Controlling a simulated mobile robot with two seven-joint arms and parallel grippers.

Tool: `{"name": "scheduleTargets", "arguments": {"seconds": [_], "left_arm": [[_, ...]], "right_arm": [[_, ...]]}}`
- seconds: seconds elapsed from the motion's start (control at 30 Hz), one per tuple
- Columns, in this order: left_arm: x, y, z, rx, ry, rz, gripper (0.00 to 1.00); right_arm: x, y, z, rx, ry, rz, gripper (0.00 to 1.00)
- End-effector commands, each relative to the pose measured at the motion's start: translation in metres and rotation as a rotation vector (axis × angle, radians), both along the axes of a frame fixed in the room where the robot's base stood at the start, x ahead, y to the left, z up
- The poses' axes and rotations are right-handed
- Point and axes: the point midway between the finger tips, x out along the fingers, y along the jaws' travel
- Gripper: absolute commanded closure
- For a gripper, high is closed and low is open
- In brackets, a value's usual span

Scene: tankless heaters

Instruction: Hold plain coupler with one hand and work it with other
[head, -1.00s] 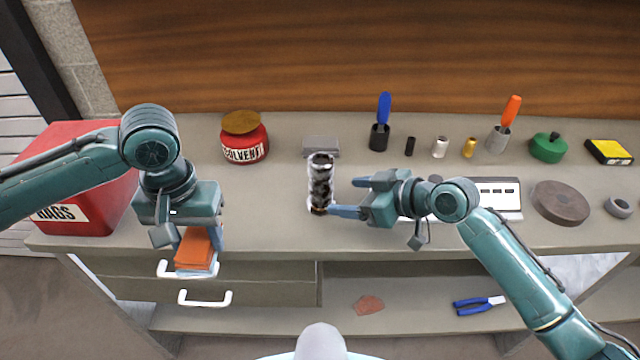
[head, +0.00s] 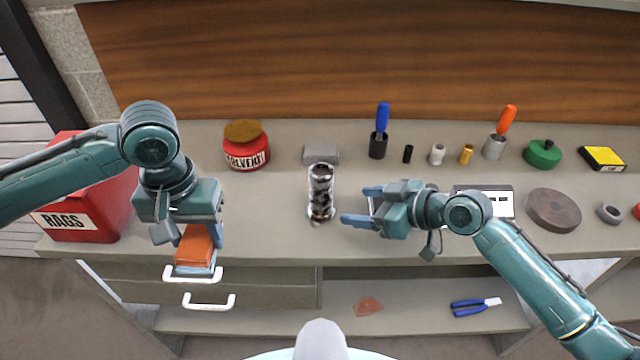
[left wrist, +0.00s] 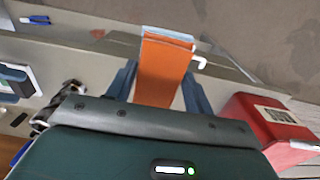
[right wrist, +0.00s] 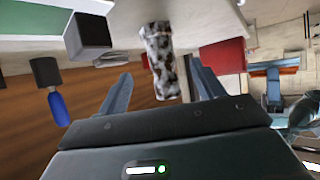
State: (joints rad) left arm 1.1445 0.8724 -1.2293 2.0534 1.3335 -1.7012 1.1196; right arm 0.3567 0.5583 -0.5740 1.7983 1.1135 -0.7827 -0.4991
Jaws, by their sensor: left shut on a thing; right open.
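In the right wrist view the cylinder (right wrist: 162,62) shows between and beyond the open fingers, with no contact visible. My left gripper (head: 198,238) is shut on an orange pad with a pale blue layer (head: 195,252), held in front of the bench edge. In the left wrist view the orange pad (left wrist: 160,72) lies between the fingers.
A red rags box (head: 75,222) and a red solvent jar (head: 246,150) stand left. A grey block (head: 321,154) is behind the cylinder. Brushes, small cylinders and a brown disc (head: 553,209) stand right. Drawer handles (head: 208,301) stick out below my left gripper.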

Motion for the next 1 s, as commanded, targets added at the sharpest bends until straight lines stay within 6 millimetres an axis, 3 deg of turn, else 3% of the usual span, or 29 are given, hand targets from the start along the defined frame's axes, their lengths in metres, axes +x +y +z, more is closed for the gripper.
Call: {"name": "scheduleTargets", "arguments": {"seconds": [0.13,0.7,1.0], "left_arm": [[0.000,0.000,0.003,0.000,0.000,0.000,0.66],[0.000,0.000,-0.039,0.000,0.000,0.000,0.66],[0.000,0.000,-0.047,0.000,0.000,0.000,0.66]], "right_arm": [[0.004,0.006,-0.006,0.000,-0.002,0.000,0.33],[0.042,0.061,-0.044,-0.001,-0.003,0.001,0.33],[0.051,0.074,-0.050,-0.001,-0.003,-0.001,0.33]]}}
